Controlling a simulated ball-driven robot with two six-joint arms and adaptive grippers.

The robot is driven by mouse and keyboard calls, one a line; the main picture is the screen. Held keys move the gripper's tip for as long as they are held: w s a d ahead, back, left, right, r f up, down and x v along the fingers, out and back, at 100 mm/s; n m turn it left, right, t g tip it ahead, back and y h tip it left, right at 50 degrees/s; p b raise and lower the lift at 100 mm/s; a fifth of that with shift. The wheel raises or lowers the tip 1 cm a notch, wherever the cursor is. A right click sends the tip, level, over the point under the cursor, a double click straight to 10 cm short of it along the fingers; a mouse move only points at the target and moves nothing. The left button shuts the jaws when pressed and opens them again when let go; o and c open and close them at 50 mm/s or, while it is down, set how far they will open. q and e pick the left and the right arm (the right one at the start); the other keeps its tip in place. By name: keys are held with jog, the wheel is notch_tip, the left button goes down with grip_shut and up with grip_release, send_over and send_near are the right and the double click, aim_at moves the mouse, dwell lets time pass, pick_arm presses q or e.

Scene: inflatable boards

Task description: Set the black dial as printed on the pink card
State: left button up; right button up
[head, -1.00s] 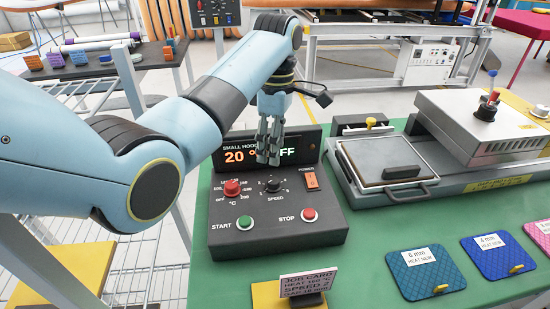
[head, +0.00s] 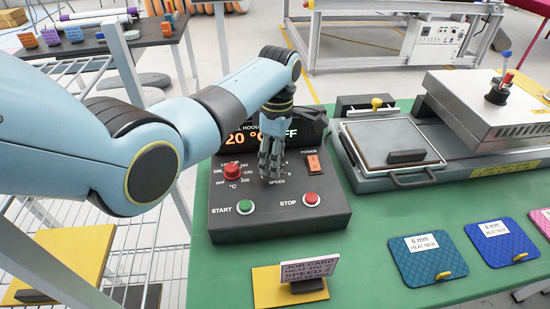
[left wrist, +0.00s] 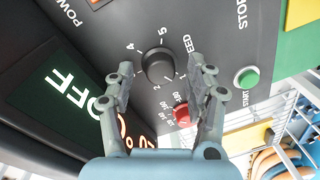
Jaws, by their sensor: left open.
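The black dial (left wrist: 158,65) is the SPEED knob on the dark control box (head: 325,220). In the left wrist view it sits between my spread fingers, with printed numbers around it; its pointer is not clear. In the head view my left gripper (head: 271,168) points down over it and hides it. The gripper is open, and I cannot tell whether a finger touches the dial. The pale pink job card (head: 310,272) stands in front of the box; its speed line seems to read SPEED 2. My right gripper is not in view.
A red knob (head: 232,172) is left of the dial and shows close to one finger in the left wrist view (left wrist: 182,114). The green START button (head: 245,207), red STOP button (head: 311,199) and orange power switch (head: 314,163) are nearby. A press (head: 400,150) stands right.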

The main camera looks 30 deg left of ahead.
pick_arm(q)
jog(key=shift+f, duration=0.2)
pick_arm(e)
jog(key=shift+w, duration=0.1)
pick_arm(q)
jog(key=shift+c, duration=0.2)
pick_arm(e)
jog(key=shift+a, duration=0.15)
pick_arm(q)
grip_shut()
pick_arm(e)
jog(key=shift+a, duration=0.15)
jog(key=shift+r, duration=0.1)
